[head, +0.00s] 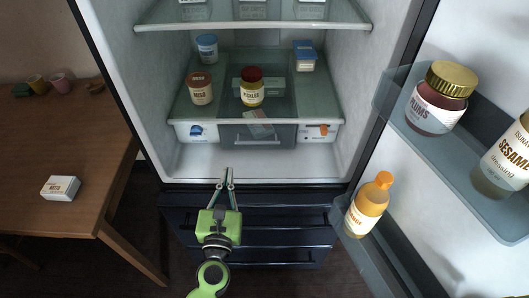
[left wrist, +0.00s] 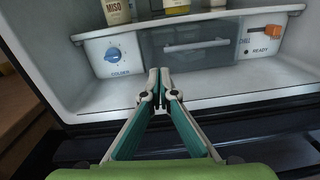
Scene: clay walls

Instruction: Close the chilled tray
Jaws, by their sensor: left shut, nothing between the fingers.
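The chilled tray (head: 262,136) is a grey translucent drawer with a pale handle bar, set low in the open fridge between two white panels. It also shows in the left wrist view (left wrist: 192,58). From these views I cannot tell how far it stands out. A small packet shows inside it. The right panel has an orange slider (left wrist: 265,33) and the words CHILL and READY. My left gripper (head: 228,170) is shut and empty, in front of the fridge floor and below the tray, apart from the handle. It also shows in the left wrist view (left wrist: 159,74). My right gripper is not in view.
A pickles jar (head: 252,91) and a miso jar (head: 200,89) stand on the shelf above the tray. The open fridge door at right holds a plums jar (head: 437,100) and an orange bottle (head: 367,206). A wooden table (head: 60,140) stands at left.

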